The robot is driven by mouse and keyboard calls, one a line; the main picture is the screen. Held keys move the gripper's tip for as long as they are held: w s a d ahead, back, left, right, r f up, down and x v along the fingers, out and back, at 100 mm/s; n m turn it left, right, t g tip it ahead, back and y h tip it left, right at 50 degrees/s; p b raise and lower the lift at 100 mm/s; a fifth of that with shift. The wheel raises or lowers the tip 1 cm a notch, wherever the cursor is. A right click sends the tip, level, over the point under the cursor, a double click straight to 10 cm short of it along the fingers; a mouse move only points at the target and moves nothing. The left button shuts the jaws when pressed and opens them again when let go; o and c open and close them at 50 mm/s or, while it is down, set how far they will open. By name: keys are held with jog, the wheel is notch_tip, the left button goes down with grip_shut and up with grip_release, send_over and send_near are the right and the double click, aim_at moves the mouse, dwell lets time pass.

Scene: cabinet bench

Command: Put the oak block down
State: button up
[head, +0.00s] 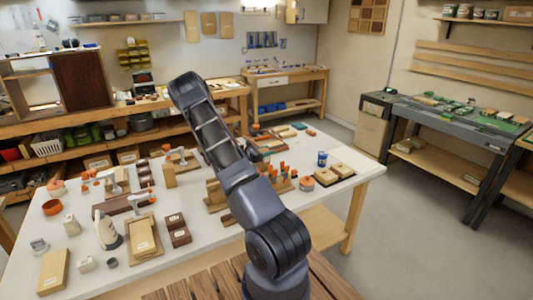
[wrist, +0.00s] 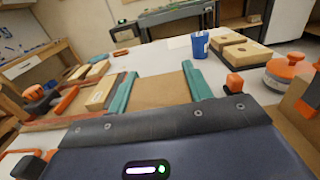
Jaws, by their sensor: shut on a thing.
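My gripper (wrist: 158,76) shows in the wrist view with two teal fingers on either side of a flat tan wooden piece, the oak block (wrist: 160,93). The fingers are shut on it. Its near end is hidden behind the dark gripper body. Whether its underside touches the white table (wrist: 150,60) cannot be told. In the head view my arm covers the middle of the table (head: 320,205), and I cannot make out the gripper or the held block there.
A blue cup (wrist: 200,45) and a dark tray with two wooden blocks (wrist: 240,50) stand beyond, to the right. An orange-lidded jar (wrist: 288,72) is at right. Wooden pieces (wrist: 98,70) lie close at left. Table surface beyond the fingers looks clear.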

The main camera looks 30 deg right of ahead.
jog(key=shift+f, duration=0.3)
jog(key=shift+f, duration=0.1)
jog(key=o, duration=1.5)
jog(key=shift+c, duration=0.2)
